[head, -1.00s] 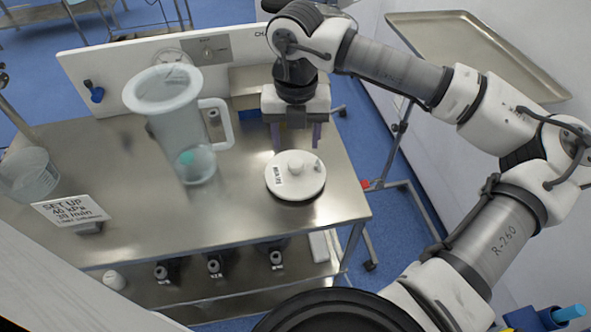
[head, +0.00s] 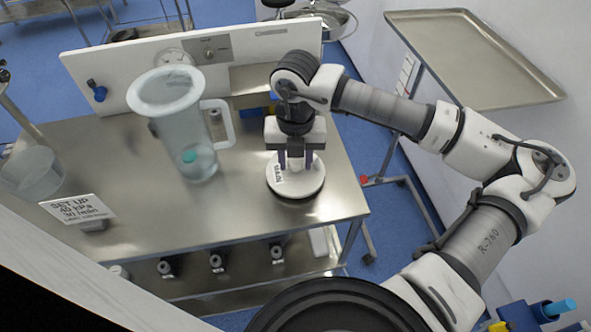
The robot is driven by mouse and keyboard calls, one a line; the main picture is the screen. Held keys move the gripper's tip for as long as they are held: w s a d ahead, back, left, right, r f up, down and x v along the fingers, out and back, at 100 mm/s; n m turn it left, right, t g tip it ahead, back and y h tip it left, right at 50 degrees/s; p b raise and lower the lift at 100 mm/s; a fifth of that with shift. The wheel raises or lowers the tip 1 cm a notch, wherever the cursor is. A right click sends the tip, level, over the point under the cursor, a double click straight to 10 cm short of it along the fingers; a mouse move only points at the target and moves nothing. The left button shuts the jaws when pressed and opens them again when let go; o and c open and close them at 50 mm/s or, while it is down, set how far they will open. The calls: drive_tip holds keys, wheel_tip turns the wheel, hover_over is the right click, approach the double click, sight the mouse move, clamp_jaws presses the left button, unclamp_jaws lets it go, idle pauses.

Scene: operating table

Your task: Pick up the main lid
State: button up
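The main lid (head: 310,182) is a round white disc with a small central knob and dark printed lettering on its left part. It lies flat on the steel table. My gripper (head: 296,165) is directly above the lid, pointing down, with one dark finger on each side of the knob. The fingers are close to the knob. Whether they touch it is too small to tell. The gripper body hides the lid's back part.
A tall translucent jar (head: 178,120) with a handle stands left of the lid on the steel table (head: 235,215). A setup sign (head: 78,210) and a clear container (head: 32,173) are at the left. A panel with a gauge (head: 215,50) runs along the back. The tabletop in front is clear.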

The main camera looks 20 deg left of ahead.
drive_tip(key=c, duration=0.6)
drive_tip(key=shift+c, duration=0.2)
